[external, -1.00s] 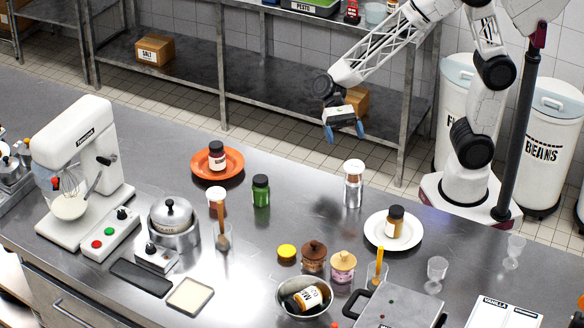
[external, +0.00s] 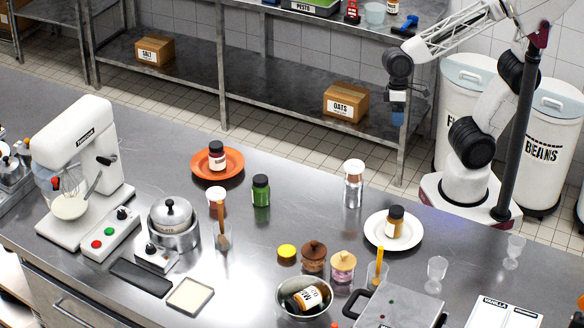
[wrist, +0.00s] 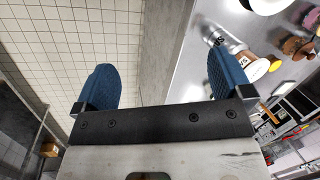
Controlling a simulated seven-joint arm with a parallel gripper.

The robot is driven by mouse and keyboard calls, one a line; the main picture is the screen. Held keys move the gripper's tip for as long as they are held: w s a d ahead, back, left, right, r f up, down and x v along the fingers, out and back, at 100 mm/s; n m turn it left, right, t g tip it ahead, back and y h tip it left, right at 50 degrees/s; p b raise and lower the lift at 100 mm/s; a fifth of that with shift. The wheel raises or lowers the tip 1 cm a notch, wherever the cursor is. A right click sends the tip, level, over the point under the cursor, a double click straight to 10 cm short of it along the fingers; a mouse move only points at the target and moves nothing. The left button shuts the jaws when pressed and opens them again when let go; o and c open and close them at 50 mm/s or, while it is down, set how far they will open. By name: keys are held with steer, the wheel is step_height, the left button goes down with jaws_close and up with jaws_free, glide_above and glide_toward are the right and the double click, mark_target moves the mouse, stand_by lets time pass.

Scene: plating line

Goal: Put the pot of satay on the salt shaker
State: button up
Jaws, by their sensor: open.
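My gripper (external: 397,115) hangs beyond the far edge of the steel counter, in front of the back shelf. In the wrist view my gripper (wrist: 165,82) has its two blue fingers wide apart, with nothing between them. I cannot read which pot is satay. A pot with a brown lid (external: 313,257) and one with a lighter lid (external: 343,268) stand side by side at the front. The gripper is apart from them all.
A brown jar (external: 395,223) stands on a white plate (external: 374,238), and a dark jar (external: 217,156) on an orange plate (external: 236,172). A green jar (external: 261,191) stands between. A metal bowl (external: 282,301) holds a labelled jar. A mixer (external: 82,140) stands left.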

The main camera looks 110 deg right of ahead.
steer(key=shift+s+d+r+n+t+h, duration=0.3)
steer(key=shift+s+d+n+h, duration=0.2)
steer(key=shift+s+n, duration=0.25)
steer(key=shift+s+d+r+n+t+h, duration=0.15)
steer(key=shift+s+d+n+t+h, duration=0.35)
steer(key=shift+s+n, duration=0.3)
steer(key=shift+s+d+r+n+t+h, duration=0.25)
steer(key=shift+s+d+n+t+h, duration=0.1)
steer(key=shift+s+n+h, duration=0.35)
